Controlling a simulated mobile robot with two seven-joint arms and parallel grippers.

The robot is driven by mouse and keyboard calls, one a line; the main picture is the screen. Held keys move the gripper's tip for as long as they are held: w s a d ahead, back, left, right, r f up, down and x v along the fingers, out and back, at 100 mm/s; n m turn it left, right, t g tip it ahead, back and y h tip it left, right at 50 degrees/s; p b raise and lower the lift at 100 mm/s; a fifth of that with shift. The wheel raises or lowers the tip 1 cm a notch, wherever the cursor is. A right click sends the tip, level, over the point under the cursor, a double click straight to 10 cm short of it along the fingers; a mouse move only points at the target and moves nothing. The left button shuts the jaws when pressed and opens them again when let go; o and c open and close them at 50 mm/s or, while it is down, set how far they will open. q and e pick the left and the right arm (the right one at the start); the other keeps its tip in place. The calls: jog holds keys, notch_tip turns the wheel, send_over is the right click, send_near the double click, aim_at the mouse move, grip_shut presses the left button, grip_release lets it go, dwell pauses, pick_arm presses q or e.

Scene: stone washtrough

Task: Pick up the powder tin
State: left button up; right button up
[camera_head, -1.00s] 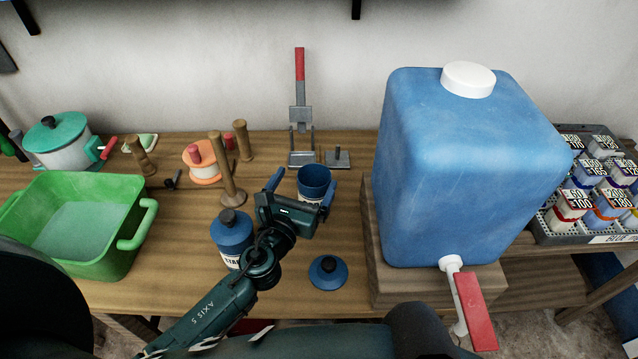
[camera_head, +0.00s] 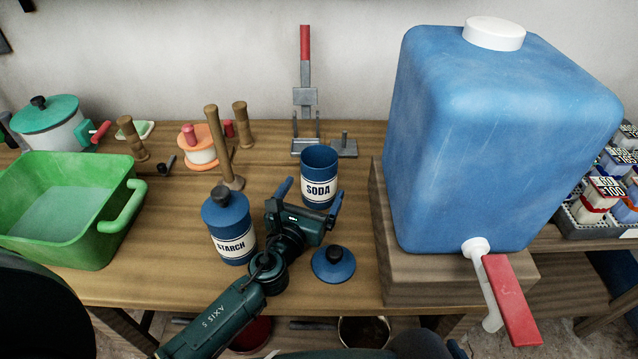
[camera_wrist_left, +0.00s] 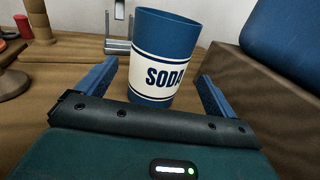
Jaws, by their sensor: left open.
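A blue tin labelled SODA (camera_head: 319,165) stands upright and open on the wooden counter. It also shows large in the left wrist view (camera_wrist_left: 165,60). A second blue tin labelled STARCH (camera_head: 229,228), with its lid on, stands to the left of my left wrist. A loose blue lid (camera_head: 333,264) with a dark knob lies on the counter in front of the SODA tin. My left gripper (camera_head: 313,187) is open, its fingers pointing at the SODA tin, one toward each side. I cannot tell whether they touch it. My right gripper is not in view.
A big blue water container (camera_head: 500,140) with a red-handled tap stands on a wooden block (camera_head: 400,262) at right. A green basin (camera_head: 75,255) is at left. A tall wooden peg (camera_head: 220,150) and a grey metal stand (camera_head: 306,97) stand behind the tins.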

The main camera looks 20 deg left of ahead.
aim_at(324, 166)
pick_arm(q)
jog(key=w, duration=0.5)
jog(key=shift+w, duration=0.25)
jog(key=c, duration=1.1)
jog(key=shift+r, duration=0.1)
jog(key=shift+c, duration=0.2)
